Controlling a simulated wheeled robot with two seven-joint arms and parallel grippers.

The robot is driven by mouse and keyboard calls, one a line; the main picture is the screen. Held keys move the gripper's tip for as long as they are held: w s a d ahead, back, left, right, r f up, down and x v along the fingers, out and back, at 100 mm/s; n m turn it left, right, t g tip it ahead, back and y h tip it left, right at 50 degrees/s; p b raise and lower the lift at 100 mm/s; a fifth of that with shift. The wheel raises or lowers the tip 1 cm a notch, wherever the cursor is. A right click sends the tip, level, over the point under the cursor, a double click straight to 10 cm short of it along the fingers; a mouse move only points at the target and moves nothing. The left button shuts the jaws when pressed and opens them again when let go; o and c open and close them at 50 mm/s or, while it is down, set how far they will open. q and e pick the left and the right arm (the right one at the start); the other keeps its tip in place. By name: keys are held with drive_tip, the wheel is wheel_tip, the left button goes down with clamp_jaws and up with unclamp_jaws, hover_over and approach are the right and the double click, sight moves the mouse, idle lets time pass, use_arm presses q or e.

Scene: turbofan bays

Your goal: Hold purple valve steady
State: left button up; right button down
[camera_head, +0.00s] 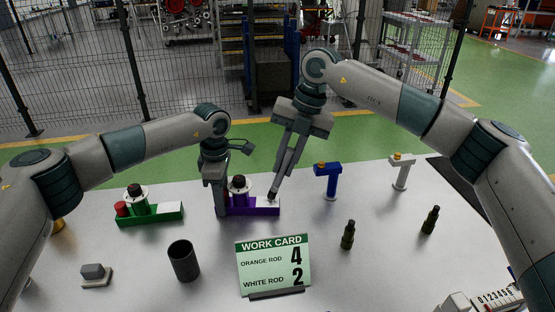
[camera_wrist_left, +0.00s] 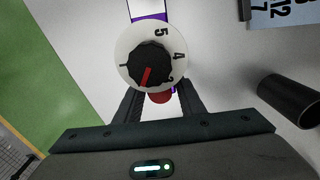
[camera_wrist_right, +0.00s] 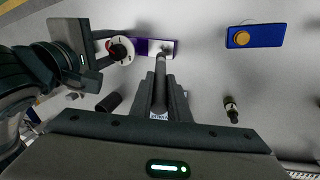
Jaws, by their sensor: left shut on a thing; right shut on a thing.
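The purple valve (camera_head: 262,211) stands on the table, with a black-and-white dial (camera_head: 239,185) on top and a pale patch at its right end. The dial (camera_wrist_left: 150,60) shows large in the left wrist view, with a red pointer. My left gripper (camera_head: 221,211) is down at the valve's left end, shut on its red part (camera_wrist_left: 160,97), which the fingers partly hide. My right gripper (camera_head: 276,187) is shut on a dark rod (camera_wrist_right: 160,92). The rod slants down to the valve's pale end; I cannot tell whether it is inserted or only touching.
A green valve (camera_head: 150,217) stands to the left. A dark cup (camera_head: 184,261) and a work card (camera_head: 273,265) stand in front. Blue (camera_head: 328,178) and white (camera_head: 402,170) T-shaped stands and two dark bottle-like pieces (camera_head: 347,235) are to the right.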

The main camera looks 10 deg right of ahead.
drive_tip(key=shift+w+d, duration=0.25)
drive_tip(key=shift+w, duration=0.8)
drive_tip(key=shift+f, duration=0.1)
drive_tip(key=shift+f, duration=1.05)
idle(1.5)
drive_tip(key=shift+s, duration=0.15)
